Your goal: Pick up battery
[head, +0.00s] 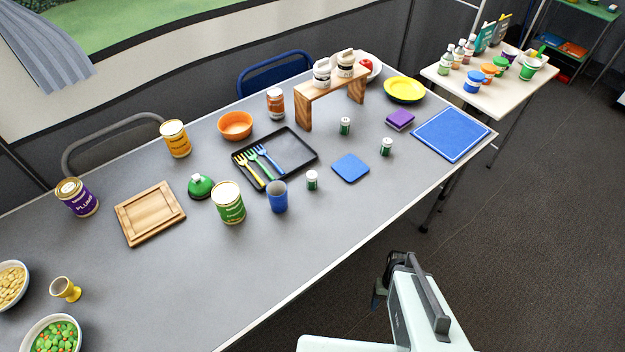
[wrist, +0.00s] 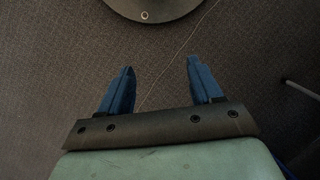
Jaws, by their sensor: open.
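Three small green-and-white cylinders that look like batteries stand upright on the grey table (head: 290,240) in the head view. One battery (head: 312,180) is left of the blue square mat, another battery (head: 386,147) is right of it, and a third battery (head: 345,126) is behind it, in front of the wooden stand. My gripper (head: 378,292) is off the table's front edge, over the floor and apart from all three. In the wrist view my gripper (wrist: 160,68) has its two blue fingers spread with nothing between them. No battery shows in the wrist view.
The blue square mat (head: 350,167) lies among the batteries. A blue cup (head: 277,197), a green can (head: 228,202) and a black tray (head: 304,149) with forks are to the left. A purple sponge (head: 400,119) and a large blue board (head: 450,134) are to the right. The front table strip is clear.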

